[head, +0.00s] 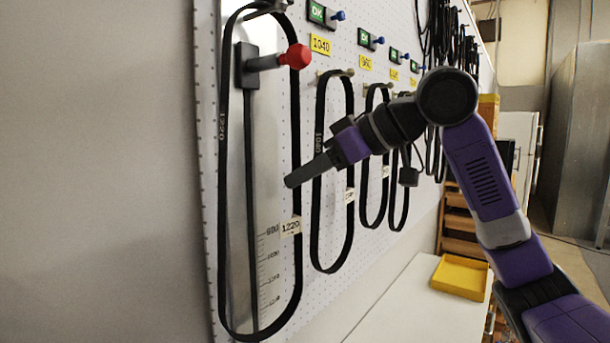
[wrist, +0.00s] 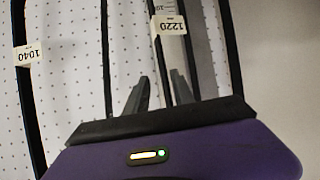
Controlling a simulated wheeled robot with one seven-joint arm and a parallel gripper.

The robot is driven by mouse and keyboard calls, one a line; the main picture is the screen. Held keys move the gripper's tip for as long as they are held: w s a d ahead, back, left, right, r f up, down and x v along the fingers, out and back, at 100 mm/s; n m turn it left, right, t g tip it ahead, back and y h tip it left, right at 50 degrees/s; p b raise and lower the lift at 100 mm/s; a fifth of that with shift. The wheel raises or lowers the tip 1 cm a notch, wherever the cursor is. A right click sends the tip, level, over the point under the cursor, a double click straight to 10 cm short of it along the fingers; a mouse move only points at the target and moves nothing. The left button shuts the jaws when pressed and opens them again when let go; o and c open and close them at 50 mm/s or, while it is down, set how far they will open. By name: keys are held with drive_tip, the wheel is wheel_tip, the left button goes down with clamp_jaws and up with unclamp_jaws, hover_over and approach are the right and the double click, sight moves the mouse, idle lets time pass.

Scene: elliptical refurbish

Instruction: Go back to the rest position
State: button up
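My gripper (head: 290,182) points left toward the pegboard, in front of the right strand of the long black belt tagged 1220 (head: 297,130). The 1220 tag (wrist: 168,25) hangs just beyond the fingertips. The long belt hangs as a loop around the measuring gauge with a red knob (head: 297,56). My arm reaches in from the lower right and is bent at the elbow.
Shorter belts, such as the one tagged 1040 (head: 318,200), hang on the pegboard (head: 283,290) close behind my gripper. A yellow tray (head: 461,276) sits on a white table (head: 415,312) below. Open floor and a grey cabinet (head: 580,140) lie at the right.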

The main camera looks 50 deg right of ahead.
drive_tip(key=b+v, duration=0.1)
drive_tip(key=v, duration=0.6)
drive_tip(key=shift+s, duration=0.3)
drive_tip(key=shift+d+r, duration=0.1)
